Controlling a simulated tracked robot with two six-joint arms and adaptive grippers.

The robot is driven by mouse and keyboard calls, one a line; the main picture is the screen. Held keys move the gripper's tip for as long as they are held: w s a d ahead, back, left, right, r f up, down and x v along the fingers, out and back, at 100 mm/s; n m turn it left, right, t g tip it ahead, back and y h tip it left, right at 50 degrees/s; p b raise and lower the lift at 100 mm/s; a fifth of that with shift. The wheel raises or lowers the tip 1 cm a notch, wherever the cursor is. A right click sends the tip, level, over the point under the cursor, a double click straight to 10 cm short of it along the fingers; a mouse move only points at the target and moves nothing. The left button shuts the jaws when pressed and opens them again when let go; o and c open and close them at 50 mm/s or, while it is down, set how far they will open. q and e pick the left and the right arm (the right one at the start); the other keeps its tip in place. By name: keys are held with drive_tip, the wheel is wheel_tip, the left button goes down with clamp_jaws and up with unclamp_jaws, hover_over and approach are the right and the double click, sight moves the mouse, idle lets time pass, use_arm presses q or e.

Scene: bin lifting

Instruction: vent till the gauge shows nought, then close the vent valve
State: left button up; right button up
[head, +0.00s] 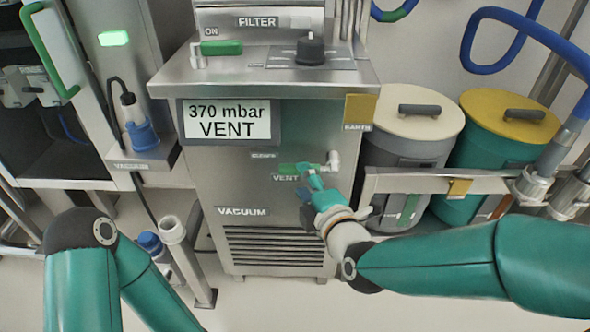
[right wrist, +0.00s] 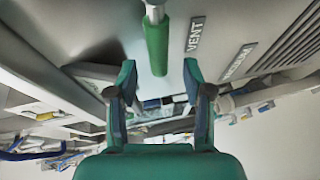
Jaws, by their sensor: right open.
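The gauge display (head: 228,121) on the steel vacuum cabinet (head: 235,185) reads "370 mbar VENT". The vent valve has a green lever handle (head: 288,168) that lies level, pointing left from its pale pivot (head: 334,160), above the VENT label. My right gripper (head: 307,183) is just below and in front of the handle, hiding part of it. In the right wrist view, the green handle (right wrist: 157,45) stands in the gap between my open fingertips (right wrist: 159,70), and no finger visibly touches it. My left arm is at the lower left; its gripper is out of view.
A black knob (head: 311,48) and a green ON lever (head: 222,47) sit on the cabinet top. Lidded drums, cream (head: 415,112) and yellow (head: 510,115), stand to the right behind a steel rail. A grey post (head: 185,255) stands at the cabinet's lower left.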

sight(298, 173)
drive_tip(key=shift+b+x, duration=0.4)
drive_tip(key=shift+x, duration=2.35)
clamp_jaws()
